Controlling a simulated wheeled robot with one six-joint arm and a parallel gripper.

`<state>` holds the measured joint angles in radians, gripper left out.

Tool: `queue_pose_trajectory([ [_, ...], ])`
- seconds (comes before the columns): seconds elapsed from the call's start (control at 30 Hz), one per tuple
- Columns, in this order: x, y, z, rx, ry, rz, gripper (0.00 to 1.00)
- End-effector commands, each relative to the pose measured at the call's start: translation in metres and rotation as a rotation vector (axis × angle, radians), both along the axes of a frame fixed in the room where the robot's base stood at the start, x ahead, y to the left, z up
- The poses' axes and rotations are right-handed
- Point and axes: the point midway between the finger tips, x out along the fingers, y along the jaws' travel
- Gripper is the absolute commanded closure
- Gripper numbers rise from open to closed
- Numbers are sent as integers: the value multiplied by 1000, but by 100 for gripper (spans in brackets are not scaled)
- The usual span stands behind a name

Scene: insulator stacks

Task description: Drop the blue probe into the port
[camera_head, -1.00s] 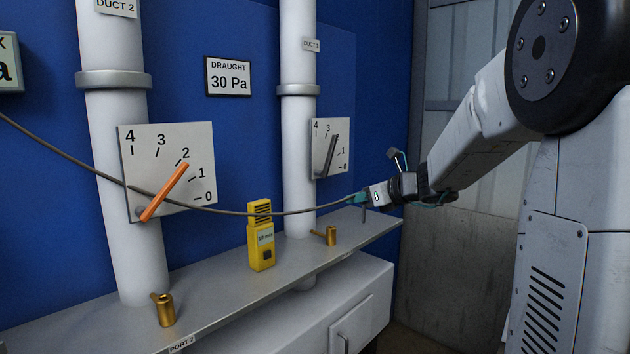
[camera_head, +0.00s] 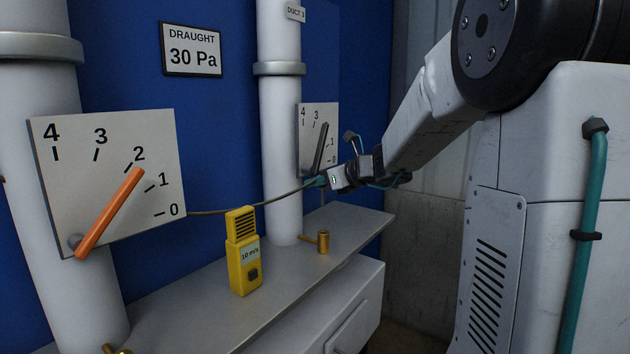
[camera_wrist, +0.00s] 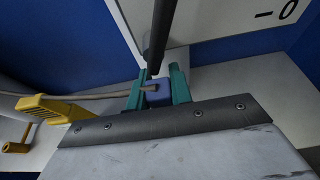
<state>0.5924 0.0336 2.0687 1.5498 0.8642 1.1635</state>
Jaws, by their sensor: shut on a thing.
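My gripper (camera_head: 316,182) is shut on the blue probe (camera_wrist: 158,95), held between its teal fingers (camera_wrist: 181,85) above the shelf. A cable (camera_wrist: 105,95) trails left from the probe. A thin rod shows just below the gripper in the head view. A brass port fitting (camera_head: 323,242) with a side handle stands on the shelf, below the gripper in the picture; how far apart they are in depth I cannot tell. Brass at the wrist view's left edge (camera_wrist: 17,146) seems to be this fitting. Another brass fitting (camera_head: 118,351) is barely visible at the bottom left.
A yellow meter (camera_head: 243,252) stands on the grey shelf (camera_head: 190,300). Dial plates with an orange lever (camera_head: 110,212) and a dark lever (camera_head: 320,146) are on white ducts (camera_head: 281,110). The dark lever is close to my gripper in the wrist view (camera_wrist: 160,35).

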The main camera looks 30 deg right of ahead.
Motion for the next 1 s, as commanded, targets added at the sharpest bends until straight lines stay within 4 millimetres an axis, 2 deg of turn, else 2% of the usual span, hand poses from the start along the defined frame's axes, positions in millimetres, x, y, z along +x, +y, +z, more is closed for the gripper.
queue_pose_trajectory([
  [0.37, -3, -3, -2, 1, 1, -5, 100],
  [1.0, -3, -4, -53, 1, 1, -5, 100],
])
